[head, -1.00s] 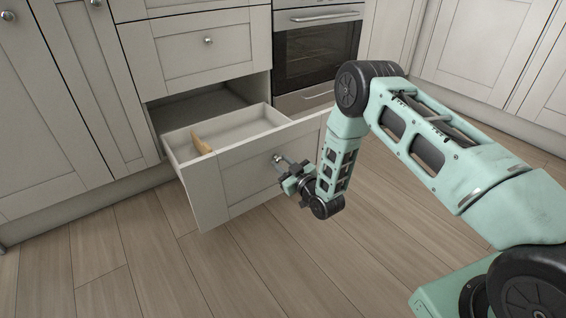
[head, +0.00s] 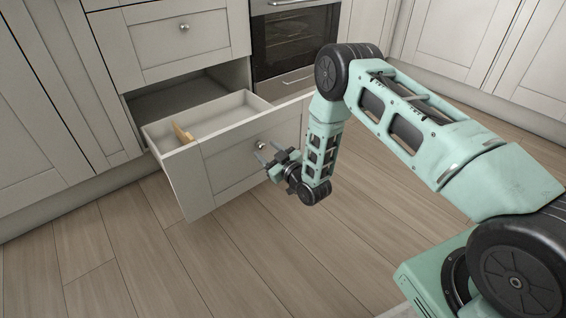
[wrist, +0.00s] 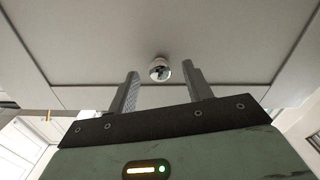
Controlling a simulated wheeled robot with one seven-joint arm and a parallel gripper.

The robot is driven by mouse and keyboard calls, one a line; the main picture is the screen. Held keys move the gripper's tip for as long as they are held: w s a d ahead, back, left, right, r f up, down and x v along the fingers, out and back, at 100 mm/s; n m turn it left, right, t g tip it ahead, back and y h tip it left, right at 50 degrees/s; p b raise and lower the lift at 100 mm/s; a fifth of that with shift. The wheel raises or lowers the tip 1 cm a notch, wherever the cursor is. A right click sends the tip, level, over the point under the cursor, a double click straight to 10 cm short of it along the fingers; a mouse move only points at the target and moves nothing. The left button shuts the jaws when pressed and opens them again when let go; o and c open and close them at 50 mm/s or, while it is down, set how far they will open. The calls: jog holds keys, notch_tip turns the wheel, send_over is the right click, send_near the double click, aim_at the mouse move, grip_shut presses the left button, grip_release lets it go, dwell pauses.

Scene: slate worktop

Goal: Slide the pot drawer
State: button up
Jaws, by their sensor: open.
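The pot drawer (head: 196,171) is the lower drawer and stands pulled well out of the cabinet, its inside visible from above. Its round metal knob (head: 261,145) is on the front panel; it also shows in the wrist view (wrist: 159,69). My gripper (head: 267,156) is open in front of the drawer front. In the wrist view its two fingers (wrist: 161,76) point at the panel with the knob between and just beyond their tips. The fingers do not appear to touch the knob.
A tan wooden item (head: 181,132) stands in the drawer at its left. A closed upper drawer (head: 185,45) is above, and an oven (head: 296,40) is to the right behind. The wooden floor (head: 200,270) in front is clear.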

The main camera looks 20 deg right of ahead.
jog(key=p+v, duration=0.6)
jog(key=v, duration=1)
jog(key=shift+s, duration=0.4)
jog(key=shift+d, duration=0.1)
